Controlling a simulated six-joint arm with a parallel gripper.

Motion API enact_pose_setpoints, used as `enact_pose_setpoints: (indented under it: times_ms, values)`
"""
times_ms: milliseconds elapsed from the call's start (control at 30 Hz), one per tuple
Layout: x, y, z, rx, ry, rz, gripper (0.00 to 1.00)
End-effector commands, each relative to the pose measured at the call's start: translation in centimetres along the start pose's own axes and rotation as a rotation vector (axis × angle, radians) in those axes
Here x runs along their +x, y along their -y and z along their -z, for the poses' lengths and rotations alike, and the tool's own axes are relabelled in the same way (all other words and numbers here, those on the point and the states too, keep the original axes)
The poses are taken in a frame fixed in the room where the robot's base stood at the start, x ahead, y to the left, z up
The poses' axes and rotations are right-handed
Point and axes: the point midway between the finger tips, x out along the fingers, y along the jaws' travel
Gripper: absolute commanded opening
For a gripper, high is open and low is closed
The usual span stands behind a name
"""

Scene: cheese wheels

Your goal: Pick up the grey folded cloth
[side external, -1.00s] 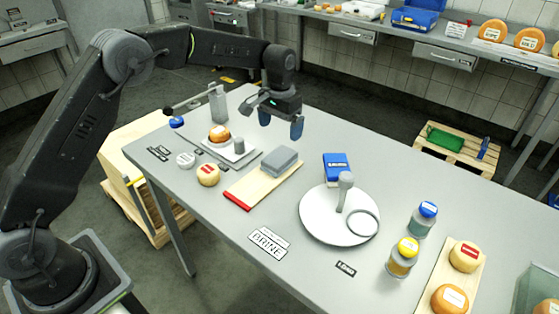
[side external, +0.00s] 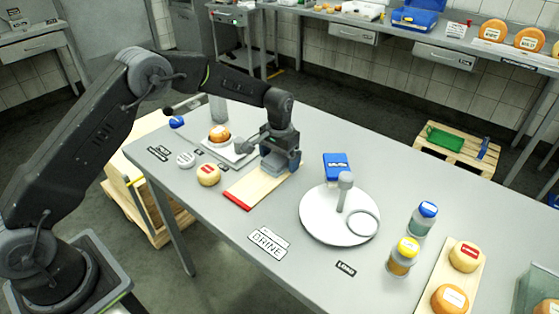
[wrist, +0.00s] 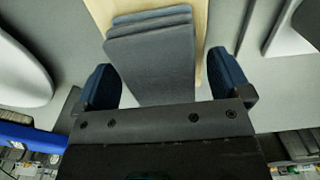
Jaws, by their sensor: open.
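The grey folded cloth (wrist: 152,60) lies in layers on a wooden board with a red end (side external: 238,199). In the side view the cloth (side external: 276,168) is mostly hidden by my gripper (side external: 281,159). My gripper is lowered right over the cloth. In the wrist view my gripper (wrist: 168,83) is open, with one blue fingertip on each side of the cloth. A gap shows between the cloth and the right fingertip; the left fingertip is close to the cloth's edge.
A white round plate with a grey post (side external: 318,222) stands right of the board. A small cheese wheel (side external: 208,174) and a scale with an orange cheese (side external: 219,134) are to the left. A blue box (side external: 336,166) lies behind the plate. Jars (side external: 403,256) stand farther right.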

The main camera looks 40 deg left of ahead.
Motion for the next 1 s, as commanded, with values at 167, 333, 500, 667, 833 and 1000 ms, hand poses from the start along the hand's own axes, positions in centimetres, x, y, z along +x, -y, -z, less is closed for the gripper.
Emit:
enact_pose_setpoints:
  times_ms: [167, 333, 500, 667, 833, 1000]
  values:
    - [-0.05, 0.00, 0.00, 0.000, 0.000, 0.000, 0.87]
    - [-0.06, 0.00, 0.00, 0.000, 0.000, 0.000, 0.71]
    - [-0.08, 0.00, 0.00, 0.000, 0.000, 0.000, 0.55]
    - [-0.09, 0.00, 0.01, 0.000, -0.001, 0.000, 0.43]
    - [-0.11, 0.00, 0.01, 0.000, -0.001, 0.000, 0.42]
    - [-0.76, 0.00, 0.06, 0.000, -0.002, 0.000, 0.42]
